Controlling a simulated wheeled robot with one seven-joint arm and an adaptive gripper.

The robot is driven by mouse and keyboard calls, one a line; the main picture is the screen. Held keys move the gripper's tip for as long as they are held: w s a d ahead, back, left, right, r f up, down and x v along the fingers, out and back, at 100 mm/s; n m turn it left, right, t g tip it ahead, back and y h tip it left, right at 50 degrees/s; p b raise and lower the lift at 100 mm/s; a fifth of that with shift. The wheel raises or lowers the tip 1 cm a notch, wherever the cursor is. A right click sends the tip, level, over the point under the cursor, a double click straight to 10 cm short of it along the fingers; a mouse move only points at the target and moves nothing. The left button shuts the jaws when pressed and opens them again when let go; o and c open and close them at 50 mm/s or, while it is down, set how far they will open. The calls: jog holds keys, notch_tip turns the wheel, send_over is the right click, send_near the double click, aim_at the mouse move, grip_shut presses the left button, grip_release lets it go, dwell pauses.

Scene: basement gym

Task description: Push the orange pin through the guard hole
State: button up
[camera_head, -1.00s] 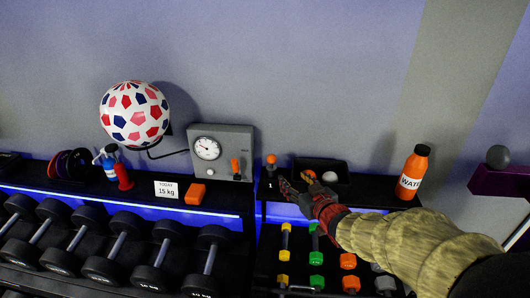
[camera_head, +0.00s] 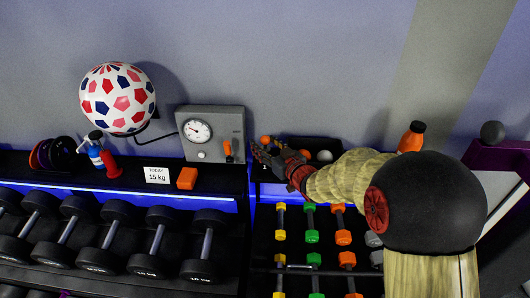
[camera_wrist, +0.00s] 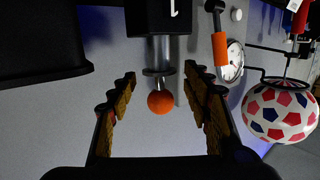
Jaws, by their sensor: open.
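The orange pin has a round orange head (camera_wrist: 160,102) on a metal shaft with a dark collar, coming out of a black block (camera_wrist: 145,16) in the wrist view. Its orange head also shows in the head view (camera_head: 265,139), just above my gripper (camera_head: 260,152). My gripper (camera_wrist: 160,80) is open, with a finger on each side of the pin and visible gaps to both. The guard hole cannot be made out; the dark collar and block hide where the shaft enters.
A grey box with a gauge (camera_head: 197,130) and an orange lever (camera_head: 228,150) stands close left of my gripper. A dark tray (camera_head: 325,145) with balls lies to the right. An orange bottle (camera_head: 412,137) is further right. Dumbbells fill racks below.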

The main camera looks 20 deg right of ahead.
jog(key=shift+c, duration=1.4)
jog(key=c, duration=1)
grip_shut()
jog(key=shift+r, duration=0.15)
